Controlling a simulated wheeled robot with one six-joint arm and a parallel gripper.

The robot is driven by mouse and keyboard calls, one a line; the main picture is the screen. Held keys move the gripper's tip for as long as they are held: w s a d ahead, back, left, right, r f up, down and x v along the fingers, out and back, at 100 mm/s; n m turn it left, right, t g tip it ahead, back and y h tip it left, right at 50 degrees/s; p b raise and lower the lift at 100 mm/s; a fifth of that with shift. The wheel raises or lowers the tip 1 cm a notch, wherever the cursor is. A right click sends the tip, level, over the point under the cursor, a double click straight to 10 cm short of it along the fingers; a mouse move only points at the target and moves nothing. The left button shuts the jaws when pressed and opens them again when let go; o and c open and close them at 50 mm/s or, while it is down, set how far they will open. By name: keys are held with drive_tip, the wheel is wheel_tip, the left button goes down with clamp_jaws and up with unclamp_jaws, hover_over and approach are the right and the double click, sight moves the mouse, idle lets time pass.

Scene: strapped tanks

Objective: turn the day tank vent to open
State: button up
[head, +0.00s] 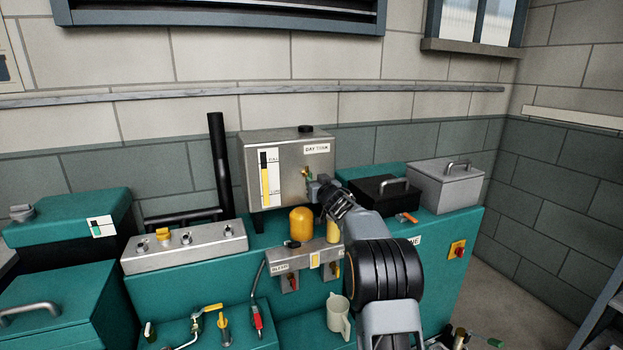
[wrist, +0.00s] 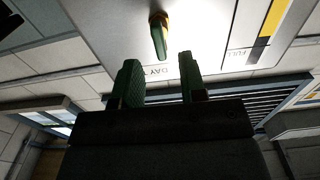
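The day tank (head: 285,165) is a grey metal box on the teal housing, with a "DAY TANK" label and a yellow-and-black level gauge. Its front also shows in the wrist view (wrist: 110,22), upside down. A small vent handle (wrist: 159,36), yellow to orange with a dark green side, stands out from the tank front. My gripper (wrist: 158,75) is open, its two green fingers apart with nothing between them. The handle lies just beyond the fingertips, roughly in line with the gap. In the head view my gripper (head: 312,181) is at the tank's right front and partly hides the vent.
Below the tank are a yellow-orange filter bowl (head: 301,224) and a bleed panel (head: 288,262). A black lidded box (head: 375,192) and a grey lidded box (head: 447,187) stand to the right. A white jug (head: 338,315) stands lower down, near my arm.

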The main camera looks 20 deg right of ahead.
drive_tip(key=shift+w+p, duration=0.45)
drive_tip(key=shift+w, duration=1.4)
drive_tip(key=shift+c, duration=0.4)
clamp_jaws()
